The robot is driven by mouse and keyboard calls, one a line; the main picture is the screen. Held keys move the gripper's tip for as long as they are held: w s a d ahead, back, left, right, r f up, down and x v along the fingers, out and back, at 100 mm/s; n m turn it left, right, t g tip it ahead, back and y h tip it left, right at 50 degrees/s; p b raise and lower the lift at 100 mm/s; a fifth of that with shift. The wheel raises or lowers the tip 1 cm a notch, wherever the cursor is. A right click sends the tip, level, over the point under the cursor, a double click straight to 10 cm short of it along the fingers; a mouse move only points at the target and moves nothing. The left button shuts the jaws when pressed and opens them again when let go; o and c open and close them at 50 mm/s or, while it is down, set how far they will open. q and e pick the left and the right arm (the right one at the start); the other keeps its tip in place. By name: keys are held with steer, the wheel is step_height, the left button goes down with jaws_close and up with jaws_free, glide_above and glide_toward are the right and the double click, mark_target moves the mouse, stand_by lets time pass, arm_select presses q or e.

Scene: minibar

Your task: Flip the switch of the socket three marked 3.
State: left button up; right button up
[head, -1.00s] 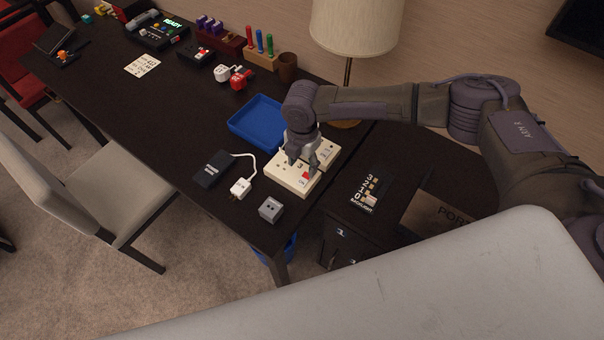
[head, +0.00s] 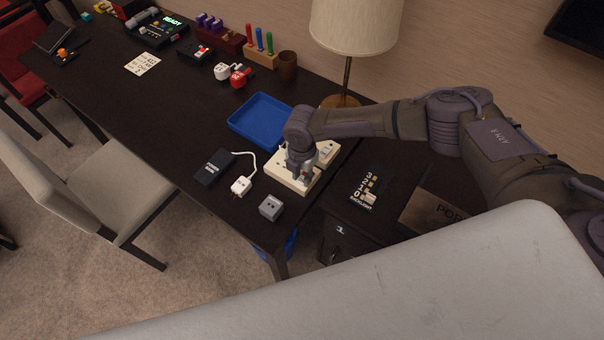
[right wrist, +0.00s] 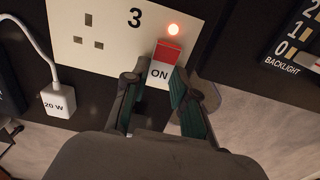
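The cream socket panel (head: 283,171) lies on the dark table near its right end. In the right wrist view its part marked 3 (right wrist: 134,17) has socket holes, a glowing red-orange light (right wrist: 173,29) and a red-and-white switch (right wrist: 167,55) with ON on its white part. My right gripper (head: 303,178) is over the panel and covers much of the switch in the head view. In the right wrist view its fingers (right wrist: 155,88) are apart, one on each side of the switch's ON part. I cannot tell whether they touch it. My left gripper is not in view.
A power bank (head: 214,167) with a white plug (head: 241,186) and a grey cube adapter (head: 271,207) lie left of the panel. A blue tray (head: 240,127) and a lamp (head: 355,30) stand behind. A backlight slider panel (head: 368,190) is at the right.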

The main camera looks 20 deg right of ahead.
jaws_close()
steer(key=b, duration=0.1)
steer(key=g+y+b, duration=0.1)
steer(key=b, duration=0.1)
steer(key=shift+w+d+f+y, duration=0.2)
steer(key=shift+d+f+y, duration=0.1)
steer(key=shift+y, duration=0.1)
steer(key=shift+r+g+b, duration=0.3)
steer(key=shift+g+b, duration=0.1)
steer(key=shift+b, duration=0.2)
steer(key=shift+r+y, duration=0.1)
steer(key=shift+y, duration=0.2)
steer(key=o, duration=0.7)
jaws_free()
steer(key=shift+o, duration=0.2)
